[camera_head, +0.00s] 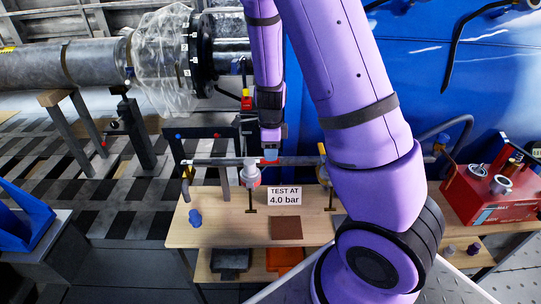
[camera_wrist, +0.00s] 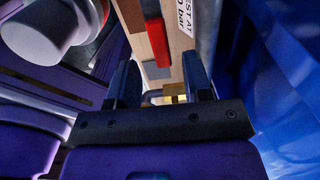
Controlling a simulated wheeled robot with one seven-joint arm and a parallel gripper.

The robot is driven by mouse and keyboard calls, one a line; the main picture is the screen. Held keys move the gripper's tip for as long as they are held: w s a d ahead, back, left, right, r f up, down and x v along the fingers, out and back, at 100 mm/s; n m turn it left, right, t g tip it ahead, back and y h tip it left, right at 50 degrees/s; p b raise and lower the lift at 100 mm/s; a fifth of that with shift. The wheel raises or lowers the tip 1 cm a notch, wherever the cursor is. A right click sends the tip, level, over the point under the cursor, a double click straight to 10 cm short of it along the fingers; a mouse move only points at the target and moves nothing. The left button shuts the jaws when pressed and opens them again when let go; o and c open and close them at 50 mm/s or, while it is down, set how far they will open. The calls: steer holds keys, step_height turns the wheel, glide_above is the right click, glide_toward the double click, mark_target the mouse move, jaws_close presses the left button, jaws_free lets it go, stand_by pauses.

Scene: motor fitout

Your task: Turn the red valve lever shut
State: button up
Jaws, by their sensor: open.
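The red valve lever (camera_wrist: 157,42) shows in the wrist view as a short red bar, ahead of my gripper (camera_wrist: 160,78) and in line with the gap between its fingers. The fingers are apart with nothing clearly held between them. I cannot tell how far the lever is from the fingertips. In the head view my gripper (camera_head: 270,145) points down at the horizontal pipe (camera_head: 215,162) above the bench. The lever is mostly hidden there by the gripper; a little red shows beside it.
A white round fitting (camera_head: 250,175) stands on the pipe just left of my gripper, with a sign (camera_head: 284,195) reading "TEST AT 4.0 bar" below. A wooden bench (camera_head: 235,235) carries a blue knob (camera_head: 195,217). A red box (camera_head: 490,195) stands right; a blue tank (camera_head: 440,60) is behind.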

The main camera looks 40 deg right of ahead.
step_height(320, 180, up, 8)
stand_by(0.4)
stand_by(0.4)
steer(key=s+a+r+n+t+y, duration=0.1)
steer(key=s+a+r+n, duration=0.25)
steer(key=r+n, duration=0.3)
steer(key=s+a+r+n+t+y, duration=0.1)
steer(key=s+a+r+n, duration=0.1)
steer(key=s+r+n, duration=0.5)
steer(key=s+a+r+n+t+h, duration=0.2)
steer(key=s+a+r+n+t, duration=0.1)
steer(key=s+r+n, duration=0.6)
steer(key=shift+s+r+n, duration=0.2)
steer(key=shift+s+n, duration=1)
steer(key=shift+n, duration=0.05)
